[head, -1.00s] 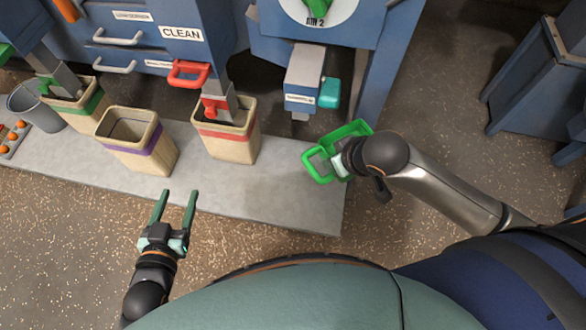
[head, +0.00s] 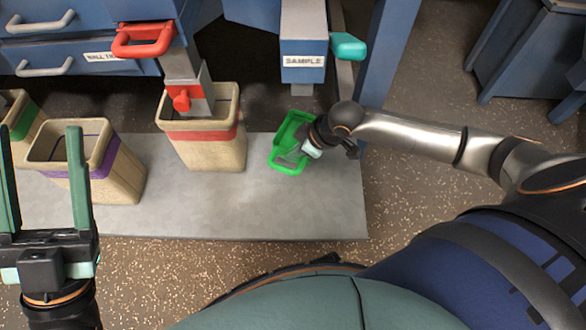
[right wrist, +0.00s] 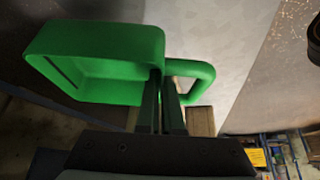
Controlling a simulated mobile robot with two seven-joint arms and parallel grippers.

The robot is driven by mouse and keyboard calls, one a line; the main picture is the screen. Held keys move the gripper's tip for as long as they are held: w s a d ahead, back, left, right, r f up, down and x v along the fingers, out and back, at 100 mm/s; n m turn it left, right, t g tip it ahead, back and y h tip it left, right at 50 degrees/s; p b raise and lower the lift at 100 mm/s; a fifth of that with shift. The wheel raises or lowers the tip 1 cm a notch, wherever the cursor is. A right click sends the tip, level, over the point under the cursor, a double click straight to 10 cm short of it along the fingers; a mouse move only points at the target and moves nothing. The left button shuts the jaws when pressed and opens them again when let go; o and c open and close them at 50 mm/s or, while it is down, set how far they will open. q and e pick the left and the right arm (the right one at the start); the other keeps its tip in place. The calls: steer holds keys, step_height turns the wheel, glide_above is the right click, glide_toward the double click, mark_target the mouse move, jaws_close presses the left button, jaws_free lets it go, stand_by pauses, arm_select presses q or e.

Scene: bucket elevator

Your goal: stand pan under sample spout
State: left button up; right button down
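The green pan (head: 292,128) is below and slightly in front of the sample spout (head: 301,89) in the head view, its loop handle towards me. The spout hangs under the blue box labelled SAMPLE (head: 303,45). My right gripper (head: 308,150) is at the pan's handle end; part of the pan is hidden behind it. In the right wrist view its fingers (right wrist: 162,100) are close together on the pan (right wrist: 95,50) where the handle meets the wall. I cannot tell whether the pan touches the grey slab (head: 250,205). My left gripper (head: 38,132) is open and empty.
A bag with a red band (head: 205,150) stands left of the pan under a red-handled spout. A purple-banded bag (head: 120,185) stands further left. A teal handle (head: 348,46) sticks out right of the box. A blue machine leg (head: 390,60) rises behind my right arm.

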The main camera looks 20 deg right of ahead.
step_height(320, 180, down, 8)
steer(key=b, duration=0.3)
steer(key=shift+f, duration=0.15)
arm_select(q)
step_height(320, 180, down, 3)
steer(key=shift+s+d+f, duration=0.1)
steer(key=shift+s+d, duration=0.05)
arm_select(e)
steer(key=c, duration=1.5)
jaws_free()
steer(key=shift+c, duration=0.2)
steer(key=o, duration=0.5)
steer(key=shift+c, duration=0.2)
